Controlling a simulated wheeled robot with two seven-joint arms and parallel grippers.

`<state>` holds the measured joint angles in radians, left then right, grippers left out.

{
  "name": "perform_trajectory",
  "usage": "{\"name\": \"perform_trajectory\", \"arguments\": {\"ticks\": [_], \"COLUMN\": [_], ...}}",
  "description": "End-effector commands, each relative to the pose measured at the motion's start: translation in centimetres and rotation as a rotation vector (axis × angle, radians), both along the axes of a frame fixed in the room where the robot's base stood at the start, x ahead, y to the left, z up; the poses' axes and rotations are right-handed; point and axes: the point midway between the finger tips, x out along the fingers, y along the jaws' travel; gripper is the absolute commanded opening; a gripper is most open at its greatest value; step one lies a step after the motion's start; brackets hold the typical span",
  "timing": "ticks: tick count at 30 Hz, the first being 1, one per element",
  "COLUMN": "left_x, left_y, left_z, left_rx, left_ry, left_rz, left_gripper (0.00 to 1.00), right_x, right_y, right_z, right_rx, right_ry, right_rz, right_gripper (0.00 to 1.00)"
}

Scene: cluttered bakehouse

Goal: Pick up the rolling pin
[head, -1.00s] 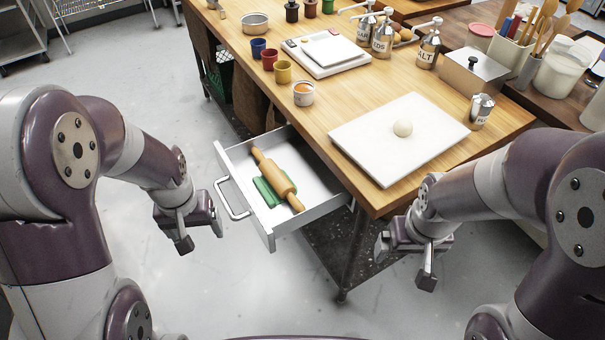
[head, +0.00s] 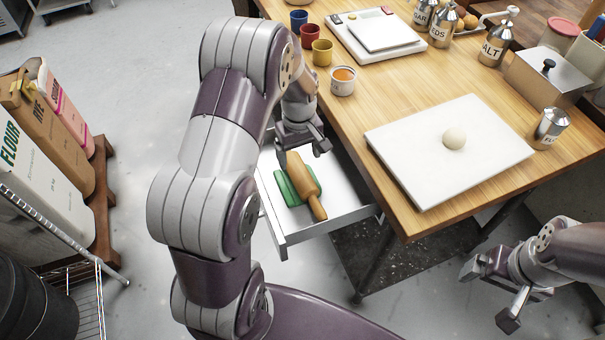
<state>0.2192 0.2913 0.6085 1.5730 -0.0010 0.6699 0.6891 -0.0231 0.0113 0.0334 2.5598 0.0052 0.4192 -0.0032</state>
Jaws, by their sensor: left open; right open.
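The wooden rolling pin (head: 303,180) lies in an open white drawer (head: 335,221) under the table, on top of a folded green cloth (head: 284,190). My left gripper (head: 302,158) is open above the far end of the pin, its fingers pointing down. The pin's far handle is partly hidden by the gripper, and I cannot tell whether they touch. My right gripper (head: 488,296) is open and empty, off to the right beyond the table's near edge.
The wooden table (head: 400,100) carries a white board (head: 440,180) with a dough ball (head: 454,138), a scale (head: 378,36), several cups and metal dispensers. Flour bags (head: 45,165) stand at the left. A wire rack (head: 85,300) is at lower left.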

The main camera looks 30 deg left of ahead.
Motion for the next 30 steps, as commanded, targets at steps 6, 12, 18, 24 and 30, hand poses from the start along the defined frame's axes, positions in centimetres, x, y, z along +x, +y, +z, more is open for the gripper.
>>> {"name": "perform_trajectory", "arguments": {"ticks": [6, 12, 18, 24, 30], "left_x": [-0.6, -0.5, -0.5, -0.5, -0.4], "left_y": [-0.6, -0.6, -0.6, -0.6, -0.5], "left_z": [-3.9, -5.1, -5.0, -5.0, -4.8], "left_rx": [0.000, 0.000, 0.000, 0.000, 0.000], "left_ry": [0.003, -0.001, -0.001, -0.003, -0.003], "left_rz": [0.000, -0.001, -0.001, -0.001, -0.001], "left_gripper": [0.82, 0.82, 0.56, 0.00, 0.00], "right_x": [0.0, 0.0, 0.0, 0.0, 0.0], "right_y": [0.0, 0.0, 0.0, 0.0, 0.0], "right_z": [-0.2, -0.2, -0.2, -0.2, -0.2], "right_rx": [0.000, 0.000, 0.000, 0.000, 0.000], "right_ry": [0.000, 0.000, 0.000, 0.000, 0.000], "right_rz": [0.000, 0.000, 0.000, 0.000, 0.000], "right_gripper": [0.94, 0.94, 0.94, 0.94, 0.94]}}
